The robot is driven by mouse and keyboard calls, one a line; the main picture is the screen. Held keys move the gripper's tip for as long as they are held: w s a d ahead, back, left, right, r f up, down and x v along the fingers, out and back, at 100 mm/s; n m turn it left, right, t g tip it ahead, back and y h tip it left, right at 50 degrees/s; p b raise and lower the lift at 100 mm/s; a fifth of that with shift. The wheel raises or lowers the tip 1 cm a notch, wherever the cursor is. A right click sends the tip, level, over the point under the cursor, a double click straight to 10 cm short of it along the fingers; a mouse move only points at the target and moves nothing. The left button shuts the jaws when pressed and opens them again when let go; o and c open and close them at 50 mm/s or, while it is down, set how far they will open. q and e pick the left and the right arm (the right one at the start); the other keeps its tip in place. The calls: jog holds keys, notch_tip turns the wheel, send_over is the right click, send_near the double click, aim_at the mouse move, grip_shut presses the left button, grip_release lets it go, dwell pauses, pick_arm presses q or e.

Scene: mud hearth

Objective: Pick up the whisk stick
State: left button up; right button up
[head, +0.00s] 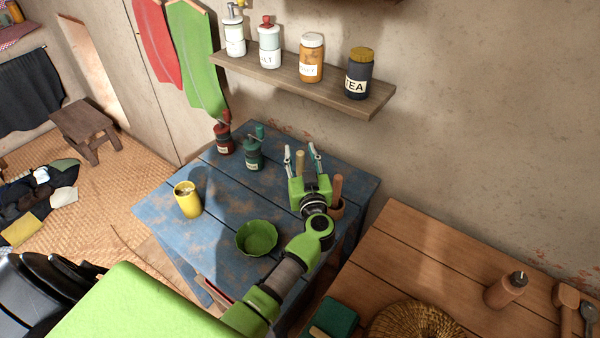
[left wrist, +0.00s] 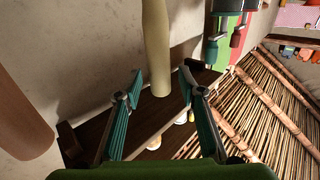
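A pale wooden stick (head: 300,161), which I take to be the whisk stick, stands upright near the back right of the blue table (head: 222,225). My left gripper (head: 301,152) is over that corner, open, with the stick showing between its spread fingers. In the left wrist view the pale stick (left wrist: 156,45) also shows between the two fingers, with a gap on each side. The stick's foot is hidden behind the gripper in the head view. My right gripper is in neither view.
A browner stick (head: 337,188) in a brown pot stands just right of my left gripper. A green bowl (head: 256,237), yellow cup (head: 187,199), red grinder (head: 223,138) and green grinder (head: 254,150) stand on the table. A jar shelf (head: 300,88) is above.

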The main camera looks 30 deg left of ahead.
pick_arm(q)
jog(key=shift+s+d+r, duration=0.15)
jog(key=shift+s+r, duration=0.05)
jog(key=c, duration=0.4)
jog(key=shift+s, duration=0.1)
jog(key=c, duration=0.6)
jog(key=shift+f, duration=0.1)
grip_shut()
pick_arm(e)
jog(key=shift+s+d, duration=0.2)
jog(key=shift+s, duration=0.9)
